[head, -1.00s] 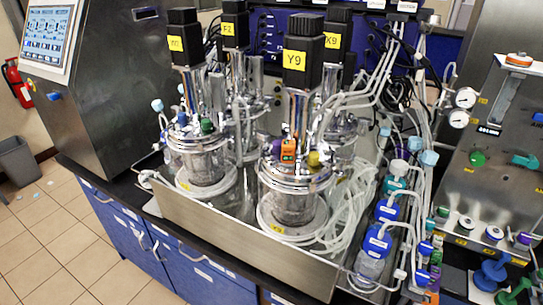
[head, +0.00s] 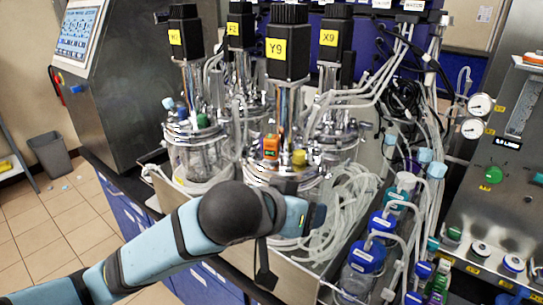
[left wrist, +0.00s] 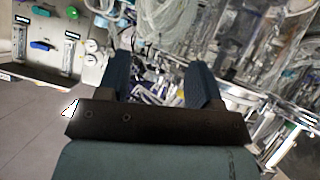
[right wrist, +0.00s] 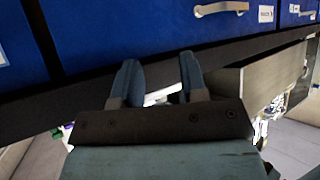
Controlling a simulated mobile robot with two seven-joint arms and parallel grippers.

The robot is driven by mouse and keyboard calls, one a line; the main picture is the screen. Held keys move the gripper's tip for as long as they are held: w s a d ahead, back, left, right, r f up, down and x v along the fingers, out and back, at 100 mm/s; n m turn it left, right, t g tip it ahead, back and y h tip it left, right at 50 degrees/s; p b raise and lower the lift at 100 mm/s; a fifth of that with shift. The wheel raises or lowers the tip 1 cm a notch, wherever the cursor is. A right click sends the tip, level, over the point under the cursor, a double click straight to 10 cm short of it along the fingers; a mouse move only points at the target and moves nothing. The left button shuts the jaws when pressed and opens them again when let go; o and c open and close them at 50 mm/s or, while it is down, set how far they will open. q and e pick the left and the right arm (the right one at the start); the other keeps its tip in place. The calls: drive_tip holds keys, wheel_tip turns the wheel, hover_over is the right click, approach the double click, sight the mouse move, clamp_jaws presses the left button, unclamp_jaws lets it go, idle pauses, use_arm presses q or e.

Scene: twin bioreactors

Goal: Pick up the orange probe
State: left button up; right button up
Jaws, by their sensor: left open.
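The orange probe (head: 271,147) stands on the lid of the front bioreactor (head: 285,172), left of a yellow cap, under the motor labelled Y9 (head: 288,48). My left arm now crosses in front of this vessel's lower part in the head view, below the probe and apart from it. My left gripper (left wrist: 162,76) is open and empty in the left wrist view, with tubing and vessels beyond its fingers. I cannot make out the probe there. My right gripper (right wrist: 160,76) is open and empty in the right wrist view, facing the bench's blue drawer fronts (right wrist: 130,30).
Other bioreactors with tall motors crowd around the front one. Loose clear tubing (head: 350,200) and blue-capped bottles (head: 367,256) stand to the right. A steel control cabinet (head: 140,85) is at the left, and a gauge panel (head: 490,195) is at the right.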

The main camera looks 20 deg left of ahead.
use_arm(q)
wheel_tip(320, 180, up, 7)
drive_tip(key=s+a+n+t+y+b, duration=0.1)
drive_tip(key=a+y, duration=0.1)
drive_tip(key=n+t+y+p, duration=0.2)
drive_tip(key=n+y, duration=0.1)
drive_tip(key=y, duration=0.1)
approach(270, 143)
drive_tip(key=shift+m, duration=0.3)
drive_tip(key=x, duration=0.5)
drive_tip(key=shift+w+d+r, duration=0.1)
drive_tip(key=shift+d+r, duration=0.1)
drive_tip(key=shift+d, duration=0.05)
drive_tip(key=x, duration=0.2)
drive_tip(key=p+x, duration=0.1)
drive_tip(key=x, duration=0.1)
drive_tip(key=shift+a+f, duration=0.25)
drive_tip(key=shift+a, duration=0.1)
drive_tip(key=shift+w+f, duration=0.2)
drive_tip(key=shift+w, duration=0.1)
drive_tip(key=c, duration=1)
